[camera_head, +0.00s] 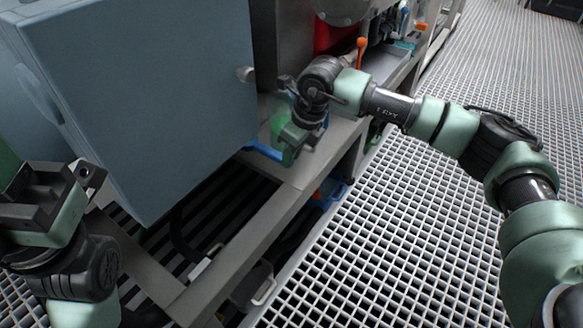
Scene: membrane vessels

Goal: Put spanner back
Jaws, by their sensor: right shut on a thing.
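My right gripper (287,154) is low over the grey metal ledge, to the right of the big blue-grey cabinet. It is shut on a slim blue thing (265,151), which looks like the spanner. The blue thing sticks out to the left, towards the cabinet's lower edge; its other end is hidden by the gripper. I cannot tell whether it touches the ledge. My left gripper (45,190) is at the lower left, in front of the cabinet, with nothing visible in it; its jaw gap is unclear.
The blue-grey cabinet (150,90) fills the upper left. The grey ledge (325,150) runs along the frame. An orange-handled item (361,52) stands farther back. Another blue thing (331,192) lies below the ledge. The white floor grating (400,240) on the right is clear.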

